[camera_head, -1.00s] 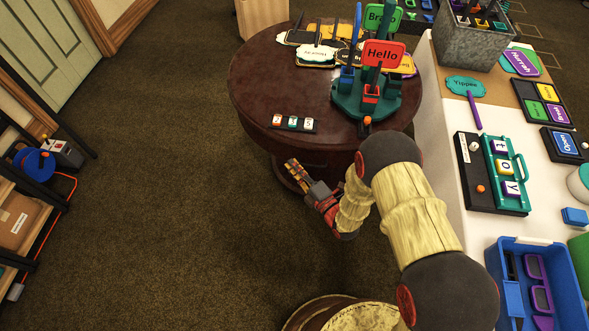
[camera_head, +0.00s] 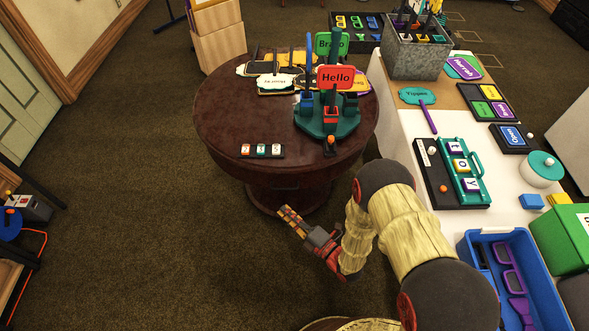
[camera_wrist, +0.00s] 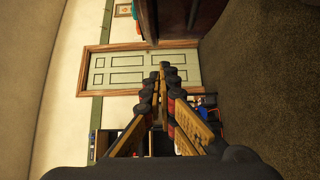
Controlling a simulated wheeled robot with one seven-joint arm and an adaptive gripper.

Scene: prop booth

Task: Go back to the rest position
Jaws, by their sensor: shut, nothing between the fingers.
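My gripper (camera_head: 291,219) is in front of the round dark table, out over the carpet and lower than the tabletop. It points to the upper left and is empty. In the wrist view my gripper (camera_wrist: 164,78) has its fingertips together, with nothing between them. The arm is folded beside the right-hand white table and touches nothing that I can see. The wrist view looks sideways toward a green door (camera_wrist: 140,70) across the room.
The round table (camera_head: 225,115) holds a teal stand (camera_head: 345,127) with a red Hello sign (camera_head: 336,77). The white table (camera_head: 400,130) on the right carries a letter board and a blue bin (camera_head: 540,285). Carpet (camera_head: 140,200) at the left is clear.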

